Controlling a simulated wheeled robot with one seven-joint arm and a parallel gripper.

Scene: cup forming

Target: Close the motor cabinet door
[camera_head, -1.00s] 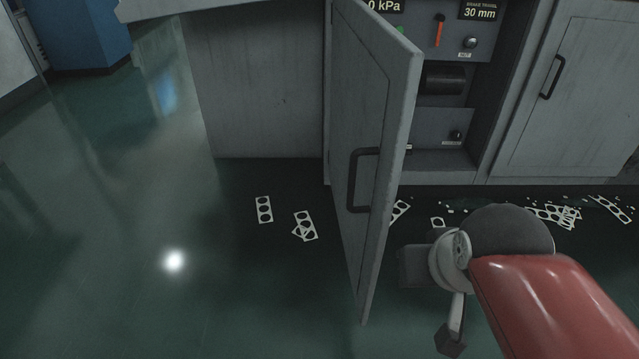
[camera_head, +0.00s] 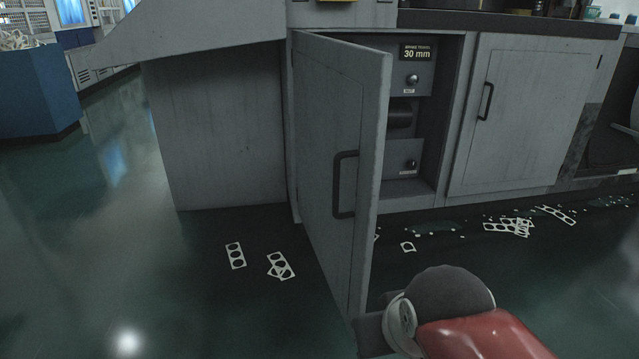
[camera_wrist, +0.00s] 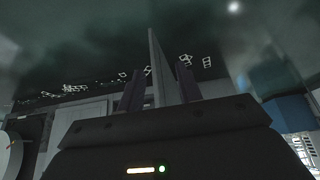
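The motor cabinet door (camera_head: 325,150) is a grey panel with a black bar handle (camera_head: 343,185). It stands wide open, swung out toward me from its left edge. The motor cabinet (camera_head: 425,165) shows its inside to the right of the door, with knobs and a "30 mm" display. My arm's end is at the bottom of the head view, right of the door's lower free edge; the fingers cannot be made out there. In the wrist view my gripper (camera_wrist: 160,80) has its two fingers apart, with the door panel (camera_wrist: 157,62) showing between them. Contact cannot be told.
A closed cabinet door (camera_head: 520,115) is to the right. Punched metal strips (camera_head: 281,266) and scraps (camera_head: 515,227) lie on the dark green floor. A blue bin (camera_head: 38,90) stands at the far left.

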